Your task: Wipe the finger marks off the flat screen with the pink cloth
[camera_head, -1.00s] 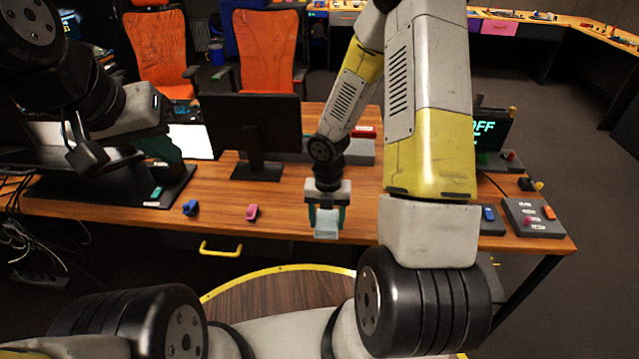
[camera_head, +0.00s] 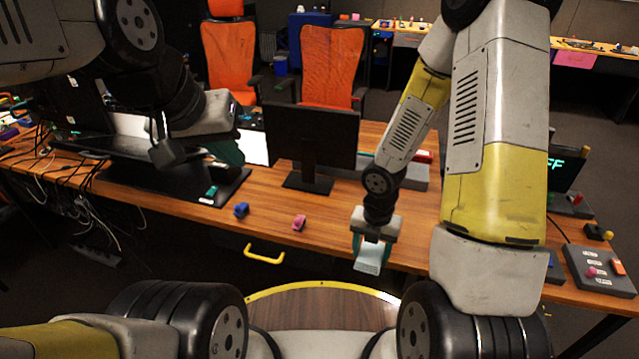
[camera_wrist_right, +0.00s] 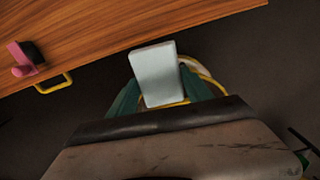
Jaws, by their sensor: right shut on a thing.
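My right gripper (camera_head: 370,250) is shut on a pale bluish-white flat block (camera_head: 367,261), held in front of the desk's front edge. The block also shows between the green fingers in the right wrist view (camera_wrist_right: 157,75). My left gripper (camera_head: 226,150) is over the left part of the desk; its jaw opening cannot be made out. A black monitor (camera_head: 312,135) stands on the desk, and a dark flat panel (camera_head: 140,178) lies left of it. I cannot tell which is the flat screen. A small pink object (camera_head: 299,222) lies near the front edge; no pink cloth is clearly recognisable.
The wooden desk (camera_head: 265,203) has a blue object (camera_head: 241,210) and a yellow handle (camera_head: 264,255) at its front. A grey button panel (camera_head: 598,271) sits at the right end. Loose cables (camera_head: 85,205) hang at the left. Orange chairs (camera_head: 331,62) stand behind.

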